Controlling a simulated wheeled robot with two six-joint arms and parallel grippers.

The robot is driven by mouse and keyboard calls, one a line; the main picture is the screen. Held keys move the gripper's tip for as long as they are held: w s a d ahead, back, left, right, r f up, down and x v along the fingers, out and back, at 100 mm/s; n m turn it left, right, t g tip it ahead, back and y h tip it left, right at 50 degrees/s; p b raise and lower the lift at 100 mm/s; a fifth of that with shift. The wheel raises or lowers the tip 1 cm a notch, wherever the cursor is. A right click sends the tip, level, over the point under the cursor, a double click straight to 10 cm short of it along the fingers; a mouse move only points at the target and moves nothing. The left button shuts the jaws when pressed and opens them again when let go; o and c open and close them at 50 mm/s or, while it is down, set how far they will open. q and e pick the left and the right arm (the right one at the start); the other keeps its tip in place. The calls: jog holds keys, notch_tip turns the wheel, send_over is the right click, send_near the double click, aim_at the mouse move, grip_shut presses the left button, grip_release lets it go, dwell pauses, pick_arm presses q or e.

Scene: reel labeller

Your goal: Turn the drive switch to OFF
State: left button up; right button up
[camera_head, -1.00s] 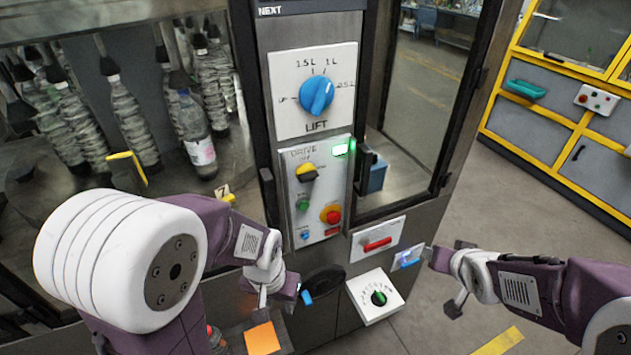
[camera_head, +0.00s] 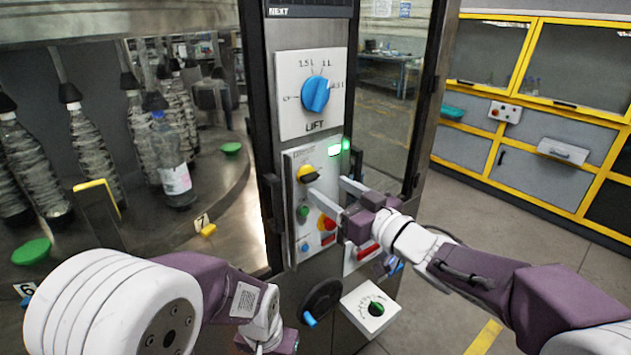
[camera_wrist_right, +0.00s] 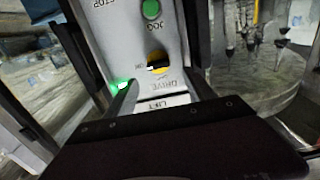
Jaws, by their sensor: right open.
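The drive switch (camera_head: 307,173) is a round yellow knob with a black bar on the white panel below the lift dial. Its bar lies nearly sideways; its position labels are too small to read. In the right wrist view the switch (camera_wrist_right: 158,62) shows upside down, ahead of and between the fingers. My right gripper (camera_head: 328,187) is open and empty, its fingers spread in front of the panel, just below and right of the switch. I cannot tell whether a finger touches the panel. My left gripper is at the bottom edge, its fingers cut off.
A blue lift dial (camera_head: 315,94) is above. A green lamp (camera_head: 335,150) is lit. A black handwheel (camera_head: 322,299) and tension dial (camera_head: 370,308) are lower.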

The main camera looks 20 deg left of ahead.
aim_at(313, 178)
jog(key=p+x, duration=0.1)
jog(key=x, duration=0.5)
jog(key=shift+w+a+f, duration=0.1)
jog(key=shift+w+a, duration=0.05)
jog(key=shift+w, duration=0.2)
jog(key=shift+s+a, duration=0.1)
jog(key=shift+s, duration=0.05)
jog(key=shift+c, duration=0.6)
grip_shut()
